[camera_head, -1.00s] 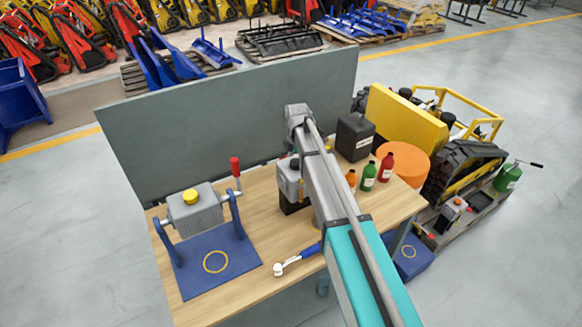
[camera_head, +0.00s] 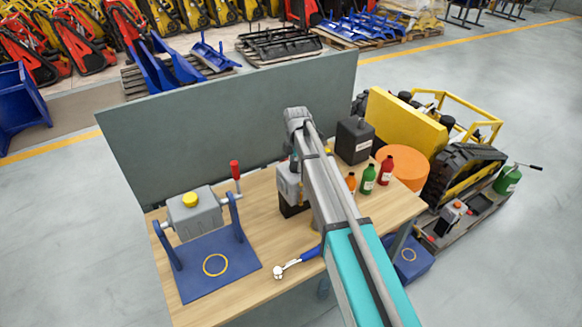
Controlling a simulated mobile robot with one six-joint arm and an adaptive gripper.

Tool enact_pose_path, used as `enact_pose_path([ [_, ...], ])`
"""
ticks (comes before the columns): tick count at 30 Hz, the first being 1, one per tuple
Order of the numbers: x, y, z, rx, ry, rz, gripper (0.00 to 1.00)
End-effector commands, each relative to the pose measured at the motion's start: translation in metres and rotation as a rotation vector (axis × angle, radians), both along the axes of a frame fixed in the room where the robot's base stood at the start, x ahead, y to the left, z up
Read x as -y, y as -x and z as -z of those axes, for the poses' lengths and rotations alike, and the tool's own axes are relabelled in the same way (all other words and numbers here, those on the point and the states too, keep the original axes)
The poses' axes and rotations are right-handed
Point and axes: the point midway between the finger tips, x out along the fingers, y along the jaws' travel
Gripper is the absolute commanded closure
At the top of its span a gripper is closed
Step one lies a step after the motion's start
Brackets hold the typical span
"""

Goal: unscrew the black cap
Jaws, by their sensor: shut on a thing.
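A grey block-like unit (camera_head: 287,181) with a black lower part (camera_head: 292,207) stands on the wooden workbench, left of my arm. The dark shape of the black cap (camera_head: 294,166) is on its top, small and partly covered. My arm reaches forward over the bench, with its grey wrist (camera_head: 297,117) above the unit. My gripper (camera_head: 294,158) points down at the top of the unit and is shut on the black cap. Its fingers are mostly hidden behind my arm.
A gearbox (camera_head: 195,214) with a yellow cap sits on a blue stand to the left. A blue-handled ratchet (camera_head: 297,262) lies at the front. Green (camera_head: 369,180), red (camera_head: 386,171) and orange (camera_head: 351,184) bottles and a black canister (camera_head: 354,140) stand right. A grey panel (camera_head: 230,125) backs the bench.

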Motion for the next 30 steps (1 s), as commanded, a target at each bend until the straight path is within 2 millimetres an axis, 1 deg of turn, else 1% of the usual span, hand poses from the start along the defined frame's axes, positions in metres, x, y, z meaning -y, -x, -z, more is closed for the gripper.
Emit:
enact_pose_path([
  [1,0.0012,0.0033,0.0015,-0.008,0.003,-0.005,0.65],
  [4,0.0013,0.0036,0.0016,-0.008,0.003,-0.031,0.64],
  [8,0.0014,0.0039,0.0018,-0.008,0.004,-0.11,0.64],
  [30,0.0012,0.0037,0.0019,-0.008,0.003,-0.693,0.63],
])
